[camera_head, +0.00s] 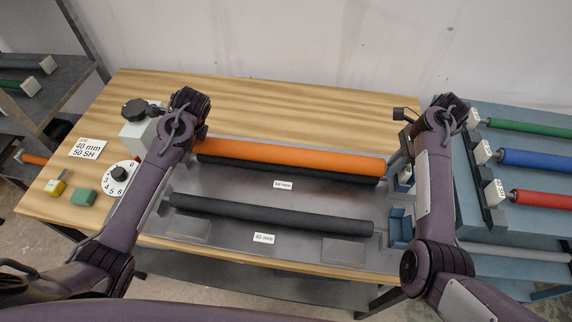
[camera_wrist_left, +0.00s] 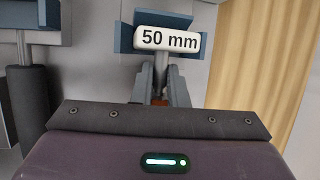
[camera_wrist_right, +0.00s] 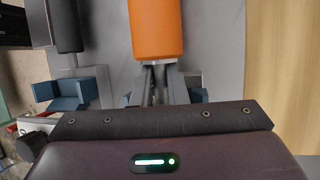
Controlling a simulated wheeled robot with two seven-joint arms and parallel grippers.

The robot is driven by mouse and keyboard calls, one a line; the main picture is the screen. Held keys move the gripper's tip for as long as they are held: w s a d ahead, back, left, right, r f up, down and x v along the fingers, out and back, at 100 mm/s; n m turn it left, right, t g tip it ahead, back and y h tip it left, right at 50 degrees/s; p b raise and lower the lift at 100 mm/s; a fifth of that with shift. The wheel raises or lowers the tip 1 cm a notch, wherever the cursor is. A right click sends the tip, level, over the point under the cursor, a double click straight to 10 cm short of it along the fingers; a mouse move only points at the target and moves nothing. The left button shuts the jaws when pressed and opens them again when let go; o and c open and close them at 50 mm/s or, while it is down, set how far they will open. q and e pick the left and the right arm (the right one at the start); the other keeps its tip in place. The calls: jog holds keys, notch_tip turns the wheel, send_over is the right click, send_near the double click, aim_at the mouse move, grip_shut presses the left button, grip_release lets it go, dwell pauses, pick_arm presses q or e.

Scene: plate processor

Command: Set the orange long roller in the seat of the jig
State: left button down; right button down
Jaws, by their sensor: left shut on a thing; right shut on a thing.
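The orange long roller (camera_head: 290,158) lies lengthwise along the back of the grey jig (camera_head: 240,222), just behind a dark roller. My left gripper (camera_wrist_left: 160,85) is shut on its left end, by a white "50 mm" end block (camera_wrist_left: 167,38) at a blue seat bracket (camera_wrist_left: 125,40). My right gripper (camera_wrist_right: 160,75) is shut on the shaft at its other end, and the orange end (camera_wrist_right: 156,28) shows just beyond the fingers. In the head view my arms hide both fingertips. I cannot tell whether the roller rests fully in the seat or is slightly above it.
A dark roller (camera_head: 270,215) lies at the jig's front, by a "40 mm" label (camera_head: 264,238). A dial (camera_head: 120,174), a yellow block (camera_head: 55,187) and a green block (camera_head: 83,197) stand at left. Green, blue (camera_head: 535,159) and red rollers lie on the right rack.

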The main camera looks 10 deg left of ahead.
pick_arm(q)
jog(key=c, duration=1.8)
grip_release()
jog(key=shift+d+f, duration=0.1)
jog(key=shift+f, duration=0.15)
jog(key=shift+c, duration=0.2)
pick_arm(e)
jog(key=c, duration=1.8)
grip_release()
jog(key=shift+a+f, duration=0.1)
jog(key=shift+f, duration=0.15)
jog(key=shift+c, duration=0.2)
pick_arm(q)
jog(key=o, duration=0.4)
jog(key=shift+s+r, duration=0.1)
pick_arm(e)
jog(key=o, duration=0.4)
jog(key=shift+s+r, duration=0.1)
